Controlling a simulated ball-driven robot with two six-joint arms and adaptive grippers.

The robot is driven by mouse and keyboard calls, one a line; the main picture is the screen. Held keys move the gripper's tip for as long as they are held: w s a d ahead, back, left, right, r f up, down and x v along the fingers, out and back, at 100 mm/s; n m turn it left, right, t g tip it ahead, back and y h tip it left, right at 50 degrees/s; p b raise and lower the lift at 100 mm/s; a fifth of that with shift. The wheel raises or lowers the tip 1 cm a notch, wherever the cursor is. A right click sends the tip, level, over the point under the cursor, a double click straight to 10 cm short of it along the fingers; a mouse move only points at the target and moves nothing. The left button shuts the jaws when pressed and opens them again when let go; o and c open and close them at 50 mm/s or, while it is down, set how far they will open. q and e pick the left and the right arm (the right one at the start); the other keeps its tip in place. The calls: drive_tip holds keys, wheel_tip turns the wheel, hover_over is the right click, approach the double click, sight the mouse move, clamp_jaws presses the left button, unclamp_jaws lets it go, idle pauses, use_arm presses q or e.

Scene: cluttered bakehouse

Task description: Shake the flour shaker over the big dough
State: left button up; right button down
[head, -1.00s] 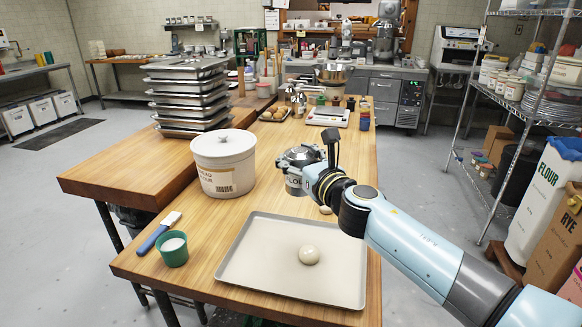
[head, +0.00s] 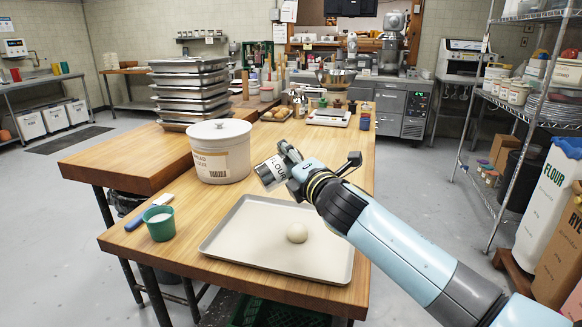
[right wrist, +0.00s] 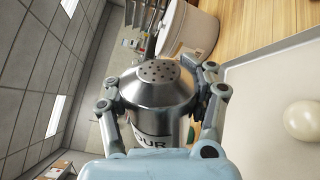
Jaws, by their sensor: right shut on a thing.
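The flour shaker (head: 271,174), a metal can with a FLOUR label, is tilted in the head view above the table, behind the tray's far edge in the picture. My right gripper (head: 283,160) is shut on it. In the right wrist view the shaker's domed, holed lid (right wrist: 160,72) shows between the two fingers of the gripper (right wrist: 162,98). A pale round dough ball (head: 297,233) lies on the tray (head: 240,246), below and right of the shaker; it also shows at the right of the wrist view (right wrist: 304,121). My left gripper is out of view.
A white lidded flour crock (head: 221,160) stands left of the shaker, close to it in the picture. Stacked trays (head: 190,95) stand farther back.

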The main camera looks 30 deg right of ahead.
wheel_tip(320, 180, down, 8)
drive_tip(key=m+b, duration=1)
drive_tip(key=b, duration=0.1)
drive_tip(key=shift+m+b, duration=0.3)
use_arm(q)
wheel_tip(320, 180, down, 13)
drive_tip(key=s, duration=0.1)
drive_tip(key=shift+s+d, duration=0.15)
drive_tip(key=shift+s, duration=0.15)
use_arm(e)
wheel_tip(320, 180, up, 7)
drive_tip(key=n+p, duration=0.8)
drive_tip(key=p, duration=0.4)
drive_tip(key=shift+n, duration=0.4)
drive_tip(key=shift+r+n+p, duration=0.1)
drive_tip(key=shift+n+p, duration=0.25)
drive_tip(key=shift+n, duration=0.35)
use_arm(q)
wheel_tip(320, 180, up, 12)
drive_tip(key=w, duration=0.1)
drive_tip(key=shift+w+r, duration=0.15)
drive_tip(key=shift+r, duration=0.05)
use_arm(e)
drive_tip(key=shift+n, duration=0.3)
